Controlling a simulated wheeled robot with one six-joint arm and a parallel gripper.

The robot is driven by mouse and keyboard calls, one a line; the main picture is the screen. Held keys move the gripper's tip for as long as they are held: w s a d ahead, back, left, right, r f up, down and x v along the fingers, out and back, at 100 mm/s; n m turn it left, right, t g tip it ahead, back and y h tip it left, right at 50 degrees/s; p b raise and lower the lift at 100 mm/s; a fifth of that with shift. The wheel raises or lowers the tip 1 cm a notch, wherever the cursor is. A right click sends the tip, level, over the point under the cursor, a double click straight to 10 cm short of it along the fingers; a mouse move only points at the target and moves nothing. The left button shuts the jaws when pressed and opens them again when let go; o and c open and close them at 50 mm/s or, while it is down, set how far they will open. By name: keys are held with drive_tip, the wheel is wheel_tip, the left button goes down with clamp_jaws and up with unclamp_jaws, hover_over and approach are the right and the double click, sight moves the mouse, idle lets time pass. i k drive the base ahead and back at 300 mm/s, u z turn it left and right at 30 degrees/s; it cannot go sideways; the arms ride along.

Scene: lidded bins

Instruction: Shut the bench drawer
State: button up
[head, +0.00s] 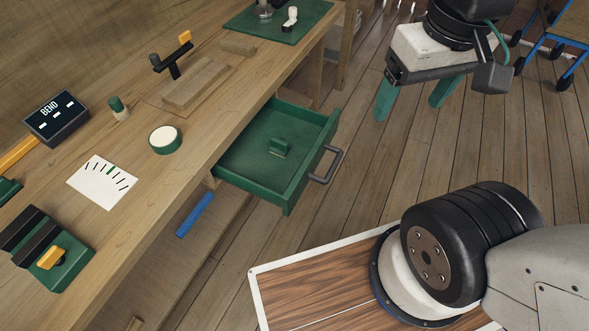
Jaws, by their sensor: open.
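The green bench drawer (247,177) stands pulled out from the front of the wooden workbench (228,115) in the head view. A dark grey bar handle (326,166) is fixed on its front face. My gripper (412,108) is up at the upper right, with two green fingers apart and pointing down. It is open and empty, to the right of the drawer and handle, and touches neither.
On the bench top are a sign box (57,117), a round green tin (165,139), a white card (102,182) and wood blocks (195,84). A blue bar (195,214) shows below the drawer. A blue-framed cart (566,50) stands at the far right. Plank floor right of the handle is clear.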

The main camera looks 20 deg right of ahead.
sight(248, 164)
drive_tip(key=z, duration=0.05)
drive_tip(key=k, duration=1.15)
drive_tip(key=u, duration=0.9)
drive_tip(key=i, duration=1)
drive_tip(key=z, duration=0.6)
